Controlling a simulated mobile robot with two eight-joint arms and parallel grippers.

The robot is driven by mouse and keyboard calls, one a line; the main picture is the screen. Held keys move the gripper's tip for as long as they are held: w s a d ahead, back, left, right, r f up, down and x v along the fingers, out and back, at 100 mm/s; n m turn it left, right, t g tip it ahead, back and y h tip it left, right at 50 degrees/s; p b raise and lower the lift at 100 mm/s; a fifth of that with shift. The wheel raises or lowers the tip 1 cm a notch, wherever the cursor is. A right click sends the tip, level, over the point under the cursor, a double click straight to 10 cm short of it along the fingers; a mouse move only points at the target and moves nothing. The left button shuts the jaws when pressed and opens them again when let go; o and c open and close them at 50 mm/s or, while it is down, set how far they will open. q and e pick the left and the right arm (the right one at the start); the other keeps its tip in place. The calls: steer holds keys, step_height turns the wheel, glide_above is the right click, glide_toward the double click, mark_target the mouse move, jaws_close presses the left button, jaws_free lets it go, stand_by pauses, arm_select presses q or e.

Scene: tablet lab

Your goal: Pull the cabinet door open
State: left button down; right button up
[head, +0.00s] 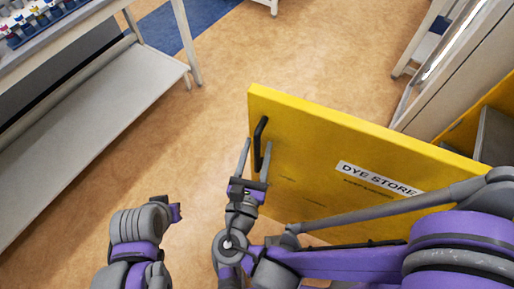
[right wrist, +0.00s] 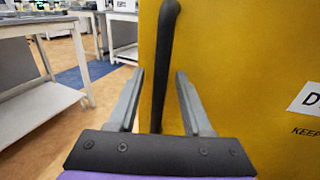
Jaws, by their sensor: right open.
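The yellow cabinet door (head: 310,155) carries a "DYE STORE" label and stands swung out from the cabinet (head: 480,115), whose inside shows at the right. Its black bar handle (head: 260,138) is upright near the door's free left edge. My right gripper (head: 255,160) is open at the handle. In the right wrist view the handle (right wrist: 167,60) shows between the two spread fingers (right wrist: 158,100); I cannot tell whether they touch it. Links of my left arm show at the lower left of the head view, but its fingers do not show.
A grey-white bench (head: 95,115) with a low shelf and small coloured bottles (head: 35,18) stands at the left. Open tan floor (head: 215,90) lies between bench and door, with a blue floor patch (head: 165,28) farther off. Other furniture legs stand at the back.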

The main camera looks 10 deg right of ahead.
steer(key=v, duration=1)
steer(key=shift+s, duration=0.35)
steer(key=shift+a, duration=0.15)
stand_by(0.3)
